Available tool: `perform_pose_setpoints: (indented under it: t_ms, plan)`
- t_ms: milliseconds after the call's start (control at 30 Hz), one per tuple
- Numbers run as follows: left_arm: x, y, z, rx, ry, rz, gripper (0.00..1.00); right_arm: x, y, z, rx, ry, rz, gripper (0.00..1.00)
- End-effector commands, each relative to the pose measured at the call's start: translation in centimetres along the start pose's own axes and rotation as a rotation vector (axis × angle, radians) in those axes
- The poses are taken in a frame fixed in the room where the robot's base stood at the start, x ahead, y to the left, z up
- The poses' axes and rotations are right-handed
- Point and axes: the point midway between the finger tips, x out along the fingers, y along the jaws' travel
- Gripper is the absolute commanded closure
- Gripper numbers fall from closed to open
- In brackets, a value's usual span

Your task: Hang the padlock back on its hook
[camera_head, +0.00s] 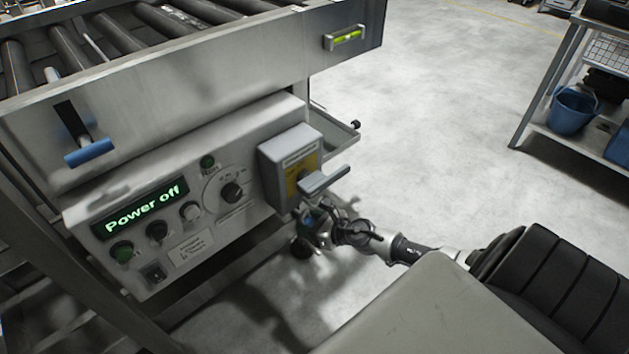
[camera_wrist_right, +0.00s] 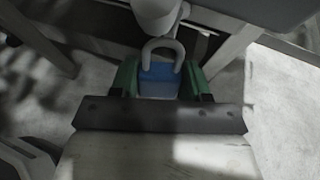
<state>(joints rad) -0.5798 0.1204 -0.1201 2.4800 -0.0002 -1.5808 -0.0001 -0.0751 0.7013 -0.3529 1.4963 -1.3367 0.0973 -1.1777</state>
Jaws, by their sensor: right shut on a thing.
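The blue padlock (camera_wrist_right: 158,80) with its pale metal shackle (camera_wrist_right: 163,50) sits between the green-padded fingers of my right gripper in the right wrist view. My right gripper (camera_wrist_right: 160,88) is shut on its body, with the shackle pointing away from the wrist. A pale rounded part (camera_wrist_right: 156,14) is just beyond the shackle and overlaps it in view; I cannot tell whether they touch or whether it is the hook. In the head view my right gripper (camera_head: 318,226) is below the grey switch box; a bit of blue shows there. My left gripper is out of view.
The control panel (camera_head: 190,225) reads "Power off". The grey switch box (camera_head: 283,160) has a handle (camera_head: 326,180) sticking out above my right gripper. A small tray (camera_head: 340,137) juts out behind it. Open floor (camera_head: 440,130) lies to the right, with a shelf (camera_head: 562,140) beyond.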

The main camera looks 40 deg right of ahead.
Motion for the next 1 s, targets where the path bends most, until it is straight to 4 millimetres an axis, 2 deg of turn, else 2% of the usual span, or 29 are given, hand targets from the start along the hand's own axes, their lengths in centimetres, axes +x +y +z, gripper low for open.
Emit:
perform_pose_setpoints:
  t_ms: [533,667,1000]
  plan:
    - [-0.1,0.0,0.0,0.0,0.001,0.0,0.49,3.1,-0.8,1.2,0.0,-0.001,0.0,0.79]
    - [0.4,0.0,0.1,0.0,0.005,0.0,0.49,3.9,-1.0,0.9,0.0,0.0,0.001,0.79]
    - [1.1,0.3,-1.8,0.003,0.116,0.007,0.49,4.7,-1.2,0.5,-0.001,0.0,0.0,0.79]
